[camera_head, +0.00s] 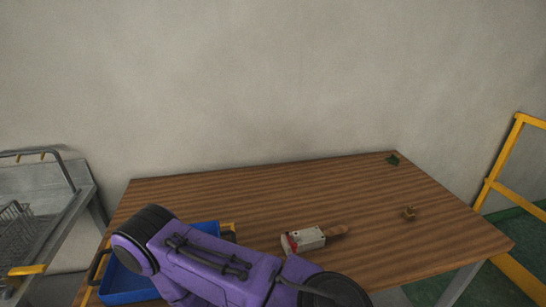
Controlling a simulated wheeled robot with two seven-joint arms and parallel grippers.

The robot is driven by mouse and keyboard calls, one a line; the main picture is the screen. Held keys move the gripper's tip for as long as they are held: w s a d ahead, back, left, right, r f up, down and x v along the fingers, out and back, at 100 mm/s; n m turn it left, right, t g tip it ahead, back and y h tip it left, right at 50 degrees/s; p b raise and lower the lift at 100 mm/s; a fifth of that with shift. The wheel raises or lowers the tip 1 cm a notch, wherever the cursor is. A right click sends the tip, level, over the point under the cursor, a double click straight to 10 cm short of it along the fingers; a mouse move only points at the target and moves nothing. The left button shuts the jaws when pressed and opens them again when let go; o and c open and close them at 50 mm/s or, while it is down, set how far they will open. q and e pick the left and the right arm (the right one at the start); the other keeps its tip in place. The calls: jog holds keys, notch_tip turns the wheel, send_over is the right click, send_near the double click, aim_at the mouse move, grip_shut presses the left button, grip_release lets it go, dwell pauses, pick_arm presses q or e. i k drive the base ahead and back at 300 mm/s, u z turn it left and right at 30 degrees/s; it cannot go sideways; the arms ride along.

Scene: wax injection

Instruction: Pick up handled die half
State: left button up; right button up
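The handled die half (308,238) lies on the wooden table, right of the middle of the view. It is a pale metal block with a brown handle pointing right and a reddish patch at its left end. My purple arm crosses the bottom of the view, just below and left of the block. Neither of my grippers shows. I cannot tell from this view whether anything touches the block.
A blue tray (121,286) is at the table's left, partly hidden by my arm. A small brass-coloured item (409,213) and a small dark green item (393,160) lie to the right. A metal cart (42,185) stands left; a yellow rail (501,155) stands right. The table's back middle is clear.

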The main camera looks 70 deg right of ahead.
aim_at(312, 238)
jog(key=k, duration=1.45)
jog(key=z, duration=1.85)
jog(key=i, duration=0.5)
